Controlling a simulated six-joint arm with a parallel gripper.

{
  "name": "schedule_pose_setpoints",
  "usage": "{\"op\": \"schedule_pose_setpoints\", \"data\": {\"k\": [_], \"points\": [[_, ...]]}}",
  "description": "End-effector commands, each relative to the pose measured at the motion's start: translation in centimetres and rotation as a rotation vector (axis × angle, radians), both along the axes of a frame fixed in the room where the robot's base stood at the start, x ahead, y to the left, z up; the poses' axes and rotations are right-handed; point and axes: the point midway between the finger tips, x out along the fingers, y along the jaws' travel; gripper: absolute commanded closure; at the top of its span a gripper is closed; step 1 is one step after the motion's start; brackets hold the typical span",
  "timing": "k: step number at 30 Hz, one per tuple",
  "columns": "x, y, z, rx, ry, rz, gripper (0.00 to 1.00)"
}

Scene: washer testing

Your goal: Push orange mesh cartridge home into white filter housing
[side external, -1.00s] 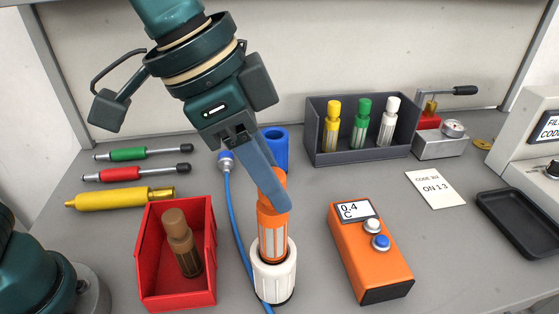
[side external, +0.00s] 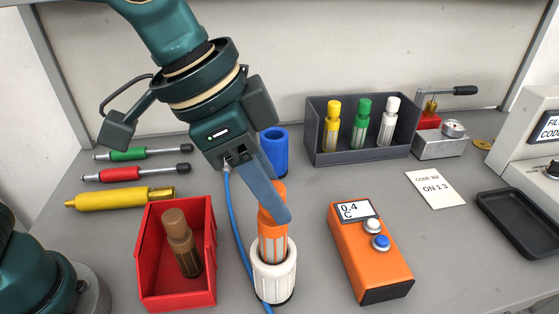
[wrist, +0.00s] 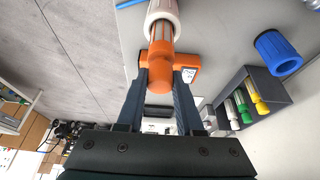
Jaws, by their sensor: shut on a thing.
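The orange mesh cartridge (side external: 272,240) stands upright with its lower part inside the white filter housing (side external: 273,277) and its upper mesh and cap above the rim. My gripper (side external: 277,208) is shut on the cartridge's orange cap, coming in at a tilt from the upper left. In the wrist view the cartridge (wrist: 160,65) sits between my two fingers, its far end inside the white housing (wrist: 163,14). How deep it sits inside the housing is hidden by the wall.
A red bin (side external: 177,290) with a brown cartridge (side external: 181,245) stands left of the housing. An orange meter (side external: 370,252) is to its right. A blue cable (side external: 237,225) runs close by on the left. A blue cup (side external: 274,150) and a grey rack (side external: 362,150) stand behind.

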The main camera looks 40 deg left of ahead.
Motion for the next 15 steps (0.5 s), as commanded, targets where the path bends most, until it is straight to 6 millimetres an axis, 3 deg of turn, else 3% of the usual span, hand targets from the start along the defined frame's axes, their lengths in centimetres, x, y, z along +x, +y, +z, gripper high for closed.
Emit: {"op": "schedule_pose_setpoints", "data": {"k": [15], "points": [[0.0, 0.0, -1.8, 0.001, 0.001, 0.000, 1.00]]}}
